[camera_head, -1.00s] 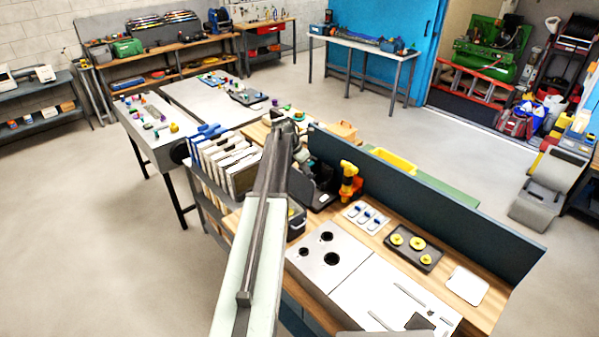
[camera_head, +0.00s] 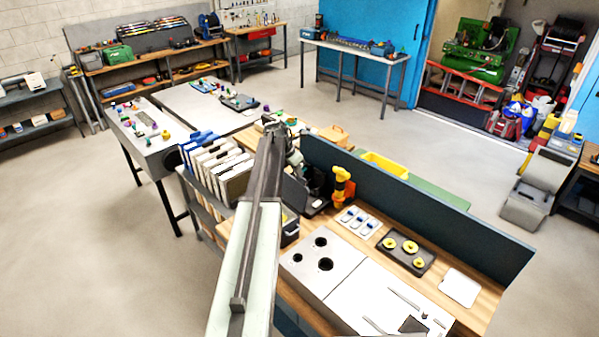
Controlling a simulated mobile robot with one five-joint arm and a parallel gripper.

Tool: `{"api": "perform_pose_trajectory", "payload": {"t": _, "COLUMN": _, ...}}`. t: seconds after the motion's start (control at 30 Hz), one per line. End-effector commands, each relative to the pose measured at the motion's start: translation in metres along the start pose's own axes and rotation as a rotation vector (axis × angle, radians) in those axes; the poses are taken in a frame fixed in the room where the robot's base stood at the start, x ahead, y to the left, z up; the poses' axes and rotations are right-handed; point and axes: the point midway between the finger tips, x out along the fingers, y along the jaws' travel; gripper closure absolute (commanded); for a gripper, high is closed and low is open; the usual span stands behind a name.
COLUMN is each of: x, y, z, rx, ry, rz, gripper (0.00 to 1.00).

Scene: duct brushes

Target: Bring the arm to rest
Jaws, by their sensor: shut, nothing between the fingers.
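My arm runs from the bottom middle of the head view up and away over the left end of the wooden workbench (camera_head: 478,274). My gripper (camera_head: 284,128) is at its far end, small and partly hidden behind the arm's dark link. It is shut and I see nothing held in it. It appears above the bench's far left end, near a row of upright white and grey files (camera_head: 215,158). I cannot tell its exact height or whether it touches anything.
A dark blue panel (camera_head: 420,205) stands along the bench's far edge. A yellow-orange tool (camera_head: 342,187), a plate with round holes (camera_head: 322,262) and a dark tray with yellow rings (camera_head: 407,250) are right of my arm. Open floor (camera_head: 90,240) lies left.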

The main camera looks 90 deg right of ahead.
Motion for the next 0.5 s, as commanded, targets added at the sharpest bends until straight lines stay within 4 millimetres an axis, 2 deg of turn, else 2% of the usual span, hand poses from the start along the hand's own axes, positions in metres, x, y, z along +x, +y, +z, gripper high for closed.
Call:
{"api": "perform_pose_trajectory", "payload": {"t": 0.03, "x": -0.017, "y": -0.001, "z": 0.003, "rx": 0.0, "ry": 0.0, "rz": 0.0, "gripper": 1.0}}
{"api": "perform_pose_trajectory", "payload": {"t": 0.23, "x": -0.055, "y": -0.001, "z": 0.003, "rx": -0.002, "ry": 0.0, "rz": 0.0, "gripper": 1.0}}
{"api": "perform_pose_trajectory", "payload": {"t": 0.33, "x": -0.063, "y": 0.0, "z": 0.002, "rx": -0.001, "ry": 0.0, "rz": 0.0, "gripper": 1.0}}
{"api": "perform_pose_trajectory", "payload": {"t": 0.5, "x": -0.061, "y": 0.0, "z": 0.0, "rx": 0.0, "ry": 0.0, "rz": 0.0, "gripper": 1.0}}
